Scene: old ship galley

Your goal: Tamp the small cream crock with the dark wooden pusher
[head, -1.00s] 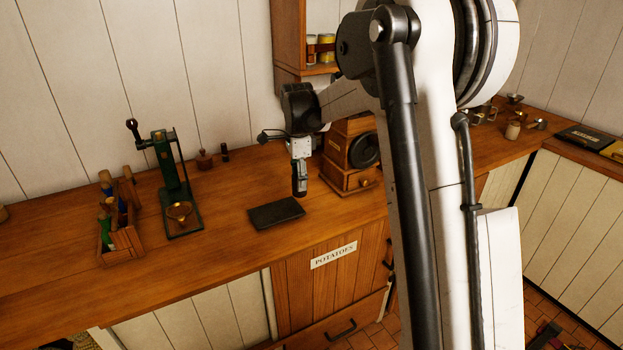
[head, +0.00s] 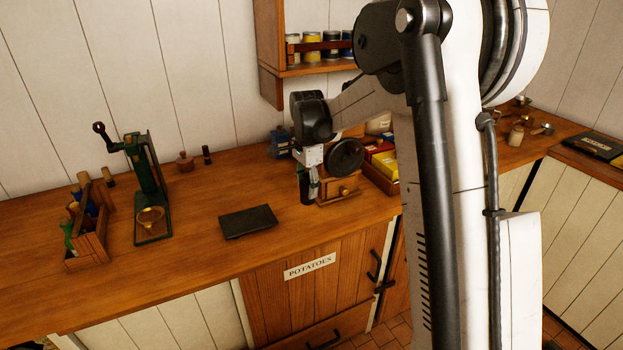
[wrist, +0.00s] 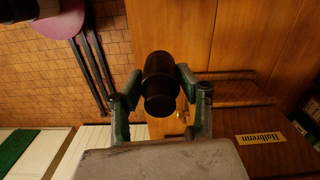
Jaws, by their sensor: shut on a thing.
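My gripper (head: 309,180) is in front of the wooden coffee mill, above the counter. In the wrist view, its green-and-grey fingers (wrist: 161,100) are shut on a dark, rounded cylinder, which looks like the dark wooden pusher (wrist: 160,80). The pusher also shows as a dark upright shape below the wrist in the head view (head: 306,190). A small cream jar, possibly the small cream crock (head: 515,134), stands on the right part of the counter, well apart from my gripper. Its inside cannot be made out.
The coffee mill (head: 338,190) and a box of yellow and red packets (head: 384,165) are close to my gripper. A dark slab (head: 248,221) lies left of it. Farther left are a green press (head: 147,190) and a bottle rack (head: 90,240). A shelf (head: 310,70) hangs above.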

